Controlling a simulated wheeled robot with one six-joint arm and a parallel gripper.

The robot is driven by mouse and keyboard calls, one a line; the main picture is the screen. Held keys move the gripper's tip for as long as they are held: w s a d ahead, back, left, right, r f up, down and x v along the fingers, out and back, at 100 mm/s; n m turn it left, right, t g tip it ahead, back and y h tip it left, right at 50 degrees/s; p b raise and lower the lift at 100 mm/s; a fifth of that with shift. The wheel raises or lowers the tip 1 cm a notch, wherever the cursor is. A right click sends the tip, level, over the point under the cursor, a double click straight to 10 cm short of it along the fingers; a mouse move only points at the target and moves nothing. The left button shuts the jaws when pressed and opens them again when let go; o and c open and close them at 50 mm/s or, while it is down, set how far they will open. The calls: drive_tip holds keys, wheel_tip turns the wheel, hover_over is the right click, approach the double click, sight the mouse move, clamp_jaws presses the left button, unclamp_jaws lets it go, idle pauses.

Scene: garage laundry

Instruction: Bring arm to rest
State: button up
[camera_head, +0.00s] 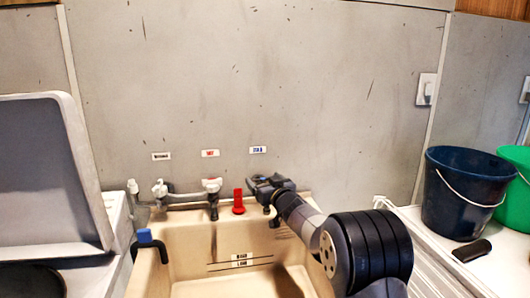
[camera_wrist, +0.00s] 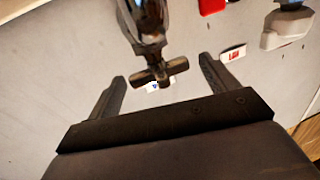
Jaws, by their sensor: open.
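My gripper (camera_head: 268,185) is over the back right of the beige sink, at the wall, near the end of the tap row. In the wrist view my gripper (camera_wrist: 162,68) is open, with its two dark fingers spread apart. A dark metal tap with a cross handle (camera_wrist: 158,72) shows between the fingers. I cannot tell whether the fingers touch it. My arm reaches in from the lower right of the head view.
The sink (camera_head: 190,250) lies below my arm. A red fitting (camera_head: 238,202) stands just left of my gripper. A dark blue bucket (camera_head: 465,195), a green bucket (camera_head: 515,190) and a dark object (camera_head: 472,251) are at right. A raised lid (camera_head: 45,170) stands at left.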

drive_tip(key=shift+w+d+r+n+g+y+p, duration=0.1)
drive_tip(key=shift+n+g+y+p, duration=0.35)
drive_tip(key=shift+p, duration=0.55)
drive_tip(key=shift+r+n+g+y+p, duration=0.15)
drive_tip(key=shift+n+y+p, duration=0.1)
drive_tip(key=shift+y+p, duration=0.55)
drive_tip(key=shift+f+n+g+y+p, duration=0.3)
drive_tip(key=shift+n+g+y+p, duration=0.15)
drive_tip(key=shift+p, duration=0.25)
